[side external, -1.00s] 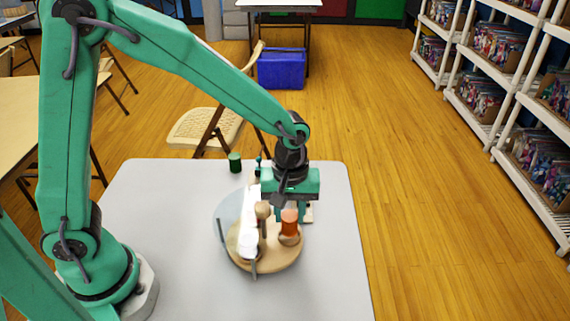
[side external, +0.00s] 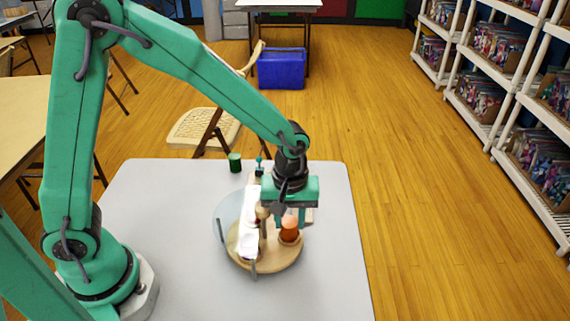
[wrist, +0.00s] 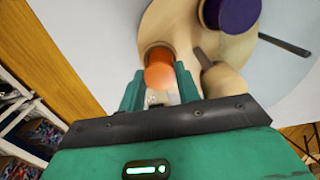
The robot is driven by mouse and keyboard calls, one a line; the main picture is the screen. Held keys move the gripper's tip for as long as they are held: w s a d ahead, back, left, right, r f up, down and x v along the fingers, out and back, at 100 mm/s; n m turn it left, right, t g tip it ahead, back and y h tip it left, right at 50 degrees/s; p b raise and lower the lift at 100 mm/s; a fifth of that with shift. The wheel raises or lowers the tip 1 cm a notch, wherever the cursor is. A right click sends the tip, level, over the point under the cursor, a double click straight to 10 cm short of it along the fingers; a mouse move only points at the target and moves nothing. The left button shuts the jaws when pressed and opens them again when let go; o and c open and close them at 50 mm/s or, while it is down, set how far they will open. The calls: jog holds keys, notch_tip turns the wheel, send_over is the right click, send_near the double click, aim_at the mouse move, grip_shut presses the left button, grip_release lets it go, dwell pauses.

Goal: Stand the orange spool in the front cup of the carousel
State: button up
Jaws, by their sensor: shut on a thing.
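The orange spool (side external: 289,223) is upright between the fingertips of my gripper (side external: 290,217), which is shut on it. In the wrist view the spool's pale orange top (wrist: 160,76) shows between the fingers (wrist: 160,92). Its lower end is in or right at a brown cup on the right side of the round wooden carousel (side external: 272,264); how deep it sits is hard to tell. The carousel (wrist: 165,18) also shows in the wrist view, with a purple spool (wrist: 238,12) on it and a wooden knob (wrist: 222,78) beside my gripper.
A clear curved shield (side external: 229,213) with posts and bright white glare covers the carousel's left side. A dark green spool (side external: 235,162) stands on the grey table (side external: 160,215) behind. A small teal-topped item (side external: 259,168) is near it. The table's right and front are clear.

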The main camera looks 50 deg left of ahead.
jog(key=shift+f, duration=0.15)
jog(key=o, duration=0.9)
jog(key=shift+s, duration=0.1)
jog(key=shift+a, duration=0.1)
jog(key=shift+r, duration=3.8)
